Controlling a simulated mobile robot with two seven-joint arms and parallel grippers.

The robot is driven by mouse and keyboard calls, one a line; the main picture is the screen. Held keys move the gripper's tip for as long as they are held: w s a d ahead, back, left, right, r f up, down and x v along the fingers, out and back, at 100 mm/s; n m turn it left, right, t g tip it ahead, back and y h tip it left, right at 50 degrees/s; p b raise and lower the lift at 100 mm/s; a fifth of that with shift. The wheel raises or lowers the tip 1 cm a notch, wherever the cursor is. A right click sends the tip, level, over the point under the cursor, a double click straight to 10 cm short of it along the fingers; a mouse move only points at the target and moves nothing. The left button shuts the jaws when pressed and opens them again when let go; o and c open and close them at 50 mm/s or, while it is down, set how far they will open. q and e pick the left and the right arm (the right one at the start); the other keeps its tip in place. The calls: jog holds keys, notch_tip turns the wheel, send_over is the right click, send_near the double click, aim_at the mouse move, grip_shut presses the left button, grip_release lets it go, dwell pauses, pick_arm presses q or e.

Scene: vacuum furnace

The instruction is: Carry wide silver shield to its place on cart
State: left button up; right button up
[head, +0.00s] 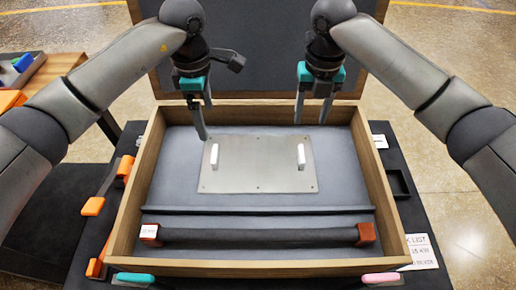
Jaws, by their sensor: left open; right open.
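The wide silver shield (258,178) is a flat metal plate with two upright white handles. It lies in the grey-lined wooden case (152,170). My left gripper (206,122) is open and points down, with one fingertip close to the plate's upper left corner. My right gripper (313,110) is open and points down near the case's back wall, above and right of the plate. Neither gripper holds anything. The cart is not clearly identifiable in this view.
A dark bar with red-brown ends (258,236) lies in the front slot of the case, behind the front wall. The open lid (262,60) stands up behind. Orange clips sit along the left side. A small black tray (398,183) and a printed card (421,251) are at right.

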aim_at(214, 153)
pick_arm(q)
jog(key=shift+s, duration=0.2)
pick_arm(e)
jog(key=shift+s, duration=0.2)
pick_arm(q)
notch_tip(214, 153, down, 15)
jog(key=shift+f, duration=0.1)
pick_arm(e)
notch_tip(214, 153, down, 15)
jog(key=shift+f, duration=0.1)
pick_arm(q)
jog(key=c, duration=0.9)
pick_arm(e)
grip_shut()
pick_arm(q)
grip_shut()
pick_arm(e)
jog(key=shift+w, duration=0.1)
pick_arm(q)
jog(key=shift+w, duration=0.1)
